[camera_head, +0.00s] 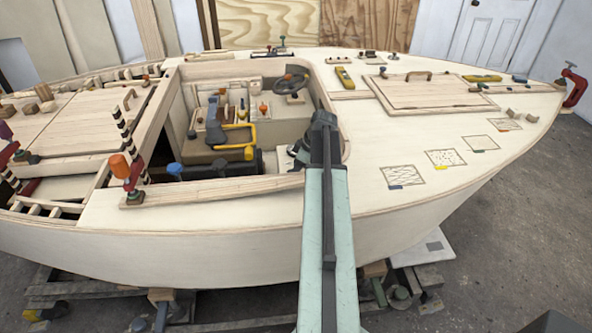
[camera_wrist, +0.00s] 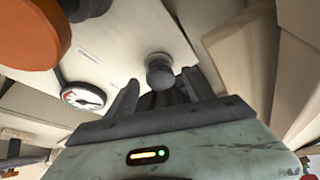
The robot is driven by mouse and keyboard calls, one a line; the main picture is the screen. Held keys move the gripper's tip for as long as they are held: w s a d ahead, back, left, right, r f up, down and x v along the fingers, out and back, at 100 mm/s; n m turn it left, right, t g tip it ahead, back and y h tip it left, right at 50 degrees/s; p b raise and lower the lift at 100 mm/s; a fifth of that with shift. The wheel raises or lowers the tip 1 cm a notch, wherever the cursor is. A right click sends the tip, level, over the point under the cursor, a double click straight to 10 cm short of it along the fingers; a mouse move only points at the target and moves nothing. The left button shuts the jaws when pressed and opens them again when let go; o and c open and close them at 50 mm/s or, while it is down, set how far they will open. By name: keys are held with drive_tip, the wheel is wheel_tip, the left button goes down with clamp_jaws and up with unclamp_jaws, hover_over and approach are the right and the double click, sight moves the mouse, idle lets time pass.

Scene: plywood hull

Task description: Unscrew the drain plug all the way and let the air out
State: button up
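A dark grey round knob (camera_wrist: 159,72), which looks like the drain plug, sticks out of a pale panel in the wrist view. My gripper (camera_wrist: 161,80) is in front of it with its two dark fingers spread apart, one on each side. I see a gap between the knob and each finger, and nothing is held. Whether the fingertips reach level with the knob is hard to tell. In the head view my arm reaches over the near side deck into the cockpit, and the knob is hidden there.
A round white gauge with red on its face (camera_wrist: 83,97) sits left of the knob. An orange round part (camera_wrist: 30,35) is close at upper left, and pale wooden boards (camera_wrist: 300,60) stand at right.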

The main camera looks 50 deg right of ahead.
drive_tip(key=shift+r, duration=0.1)
drive_tip(key=p+v, duration=0.7)
drive_tip(key=shift+s+r, duration=0.15)
drive_tip(key=shift+r, duration=0.1)
drive_tip(key=shift+d, duration=0.1)
